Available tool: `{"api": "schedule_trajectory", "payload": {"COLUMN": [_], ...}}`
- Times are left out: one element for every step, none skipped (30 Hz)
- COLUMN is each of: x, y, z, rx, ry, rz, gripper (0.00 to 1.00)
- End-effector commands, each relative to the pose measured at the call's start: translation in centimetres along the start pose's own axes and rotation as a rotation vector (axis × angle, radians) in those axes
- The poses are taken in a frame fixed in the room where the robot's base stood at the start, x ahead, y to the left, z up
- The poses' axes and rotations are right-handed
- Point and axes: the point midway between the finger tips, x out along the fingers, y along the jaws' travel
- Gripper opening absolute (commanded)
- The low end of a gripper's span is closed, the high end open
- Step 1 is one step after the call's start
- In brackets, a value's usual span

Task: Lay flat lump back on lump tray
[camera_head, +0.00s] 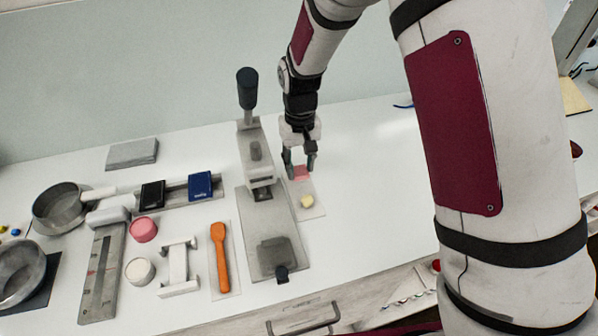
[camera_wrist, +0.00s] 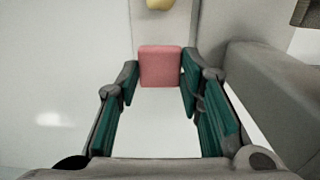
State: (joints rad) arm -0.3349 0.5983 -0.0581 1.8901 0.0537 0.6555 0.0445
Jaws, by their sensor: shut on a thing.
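A pink flat lump (camera_head: 301,173) is at the far end of the narrow pale lump tray (camera_head: 312,212). In the wrist view the lump (camera_wrist: 160,67) is a rounded pink block between my fingertips. My gripper (camera_head: 299,166) points down and is shut on the lump; its teal finger pads (camera_wrist: 160,78) are at the lump's left and right sides. A yellow lump (camera_head: 307,201) lies on the tray's nearer part and shows at the top of the wrist view (camera_wrist: 159,4). I cannot tell whether the pink lump touches the tray.
A grey lever press (camera_head: 269,226) stands close left of the tray. Farther left are an orange scoop (camera_head: 221,257), a white stand (camera_head: 179,267), pink (camera_head: 143,229) and white (camera_head: 140,271) round pieces, and a pan (camera_head: 60,208). The tabletop right of the tray is clear.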

Motion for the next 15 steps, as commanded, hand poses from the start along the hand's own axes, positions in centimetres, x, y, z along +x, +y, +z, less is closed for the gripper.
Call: {"api": "schedule_trajectory", "payload": {"x": [0.1,0.6,1.3,1.7,2.2,2.6,2.9,3.2,3.4,3.5,3.5,3.5,3.5,3.5,3.5], "y": [-0.1,-0.1,-0.1,-0.1,-0.1,-0.1,-0.1,-0.1,-0.1,-0.1,-0.1,-0.1,-0.1,-0.1,-0.1], "z": [-0.7,-0.5,-0.3,-0.3,-0.3,-0.3,-0.4,-0.4,-0.4,-0.5,-0.5,-0.5,-0.5,-0.5,-0.5], "rx": [0.000,0.000,0.000,0.000,0.000,0.000,0.000,0.000,0.000,0.000,0.000,0.000,0.000,0.000,0.000], "ry": [0.001,-0.003,-0.005,-0.005,-0.004,-0.003,-0.002,-0.002,-0.001,0.000,0.001,0.001,0.001,0.001,0.001], "rz": [0.000,0.001,0.001,0.001,0.001,0.001,0.000,0.000,0.000,0.000,0.000,0.000,0.000,0.000,0.000], "gripper": [0.12,0.12,0.12,0.12,0.12,0.12,0.12,0.12,0.12,0.12,0.12,0.12,0.12,0.12,0.12]}}
